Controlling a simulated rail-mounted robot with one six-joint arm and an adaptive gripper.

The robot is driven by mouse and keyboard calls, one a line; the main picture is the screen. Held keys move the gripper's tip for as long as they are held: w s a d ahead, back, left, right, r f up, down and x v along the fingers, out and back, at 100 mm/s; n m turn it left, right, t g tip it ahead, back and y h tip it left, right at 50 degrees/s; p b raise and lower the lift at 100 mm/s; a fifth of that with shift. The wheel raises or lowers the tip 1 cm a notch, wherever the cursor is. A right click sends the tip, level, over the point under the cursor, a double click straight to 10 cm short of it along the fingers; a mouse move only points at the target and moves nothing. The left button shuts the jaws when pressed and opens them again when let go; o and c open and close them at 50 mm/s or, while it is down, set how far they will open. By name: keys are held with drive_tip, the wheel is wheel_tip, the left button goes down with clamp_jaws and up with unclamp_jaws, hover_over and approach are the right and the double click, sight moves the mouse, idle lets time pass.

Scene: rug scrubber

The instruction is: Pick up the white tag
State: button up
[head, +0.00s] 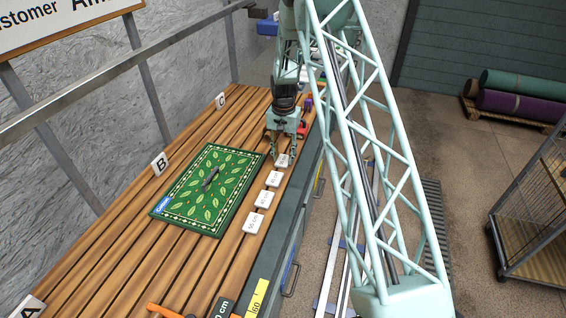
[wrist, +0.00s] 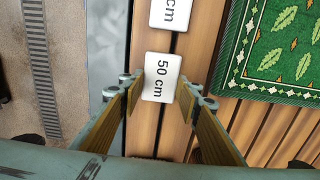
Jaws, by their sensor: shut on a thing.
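A white tag marked "50 cm" (wrist: 162,77) sits between the tips of my gripper (wrist: 158,96) in the wrist view. My gripper is shut on this tag, with one finger at each side of it. In the head view my gripper (head: 281,153) is at the far end of a row of white tags, and the held tag (head: 283,161) shows under its fingers. I cannot tell whether the tag is clear of the wooden slats. Other white tags (head: 273,179), (head: 264,199) and (head: 254,223) lie nearer in the row.
A green leaf-patterned rug (head: 208,187) lies on the slatted table (head: 135,238), left of the tags. Letter blocks A, B (head: 160,164) and C (head: 220,101) stand along the left edge. Red (head: 302,131) and purple items are right of my gripper. An orange-handled tool (head: 165,311) lies at the near end.

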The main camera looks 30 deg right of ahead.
sight(284, 160)
drive_tip(key=shift+r, duration=0.15)
drive_tip(key=shift+c, duration=0.2)
drive_tip(key=shift+r, duration=1.5)
drive_tip(key=shift+s+r, duration=0.15)
drive_tip(key=shift+s, duration=0.05)
drive_tip(key=s+a, duration=0.1)
drive_tip(key=s, duration=0.4)
drive_tip(key=s+a+r+b, duration=0.1)
drive_tip(key=s+a, duration=0.1)
drive_tip(key=s, duration=0.3)
drive_tip(key=s+a, duration=0.1)
drive_tip(key=s, duration=0.4)
drive_tip(key=shift+a+r, duration=0.2)
drive_tip(key=shift+a, duration=0.05)
drive_tip(key=shift+w+b, duration=0.1)
drive_tip(key=shift+b, duration=0.2)
